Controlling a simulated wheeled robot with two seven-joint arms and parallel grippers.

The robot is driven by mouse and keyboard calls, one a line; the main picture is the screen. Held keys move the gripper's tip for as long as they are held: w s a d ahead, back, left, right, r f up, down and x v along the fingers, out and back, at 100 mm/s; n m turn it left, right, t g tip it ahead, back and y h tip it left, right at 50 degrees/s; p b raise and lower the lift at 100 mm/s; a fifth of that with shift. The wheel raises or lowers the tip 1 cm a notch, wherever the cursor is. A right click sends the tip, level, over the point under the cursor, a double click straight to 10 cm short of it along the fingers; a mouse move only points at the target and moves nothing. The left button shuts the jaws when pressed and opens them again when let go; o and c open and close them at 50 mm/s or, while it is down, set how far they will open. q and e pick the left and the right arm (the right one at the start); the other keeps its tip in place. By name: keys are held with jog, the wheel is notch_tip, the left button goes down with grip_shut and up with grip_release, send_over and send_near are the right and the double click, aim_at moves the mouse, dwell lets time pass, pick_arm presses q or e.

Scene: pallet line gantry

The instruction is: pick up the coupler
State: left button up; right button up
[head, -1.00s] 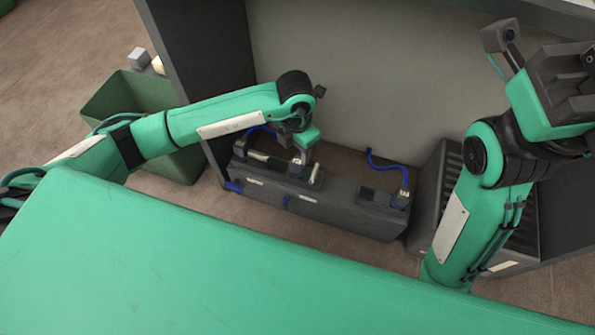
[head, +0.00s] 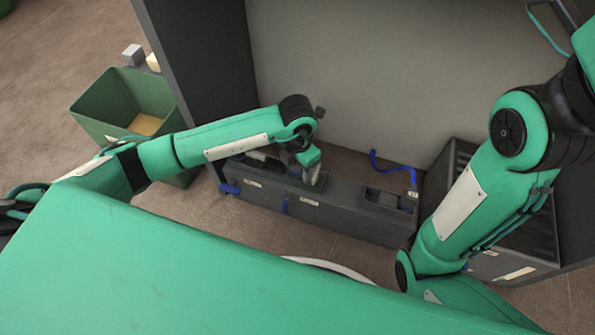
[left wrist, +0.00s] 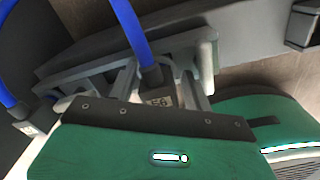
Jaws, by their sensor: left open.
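A grey coupler (left wrist: 160,98) with a number label and a blue hose rising from its top shows in the left wrist view. It stands between the two fingers of my left gripper (left wrist: 163,88). The gripper is open, with a finger on either side; I cannot tell whether either touches it. In the head view my left gripper (head: 312,175) reaches down at the dark grey box (head: 335,208), and the coupler there is hidden by the gripper and arm. My right arm stands at the right, with its gripper outside the picture.
Another blue-hosed coupler (head: 408,201) sits at the box's right end. A second hose end with a labelled block (left wrist: 27,128) is at the left in the wrist view. A slatted dark crate (head: 490,262) stands right of the box, a green bin (head: 98,127) at the left.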

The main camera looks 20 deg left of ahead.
pick_arm(q)
jog(key=c, duration=0.8)
jog(key=shift+r, duration=0.2)
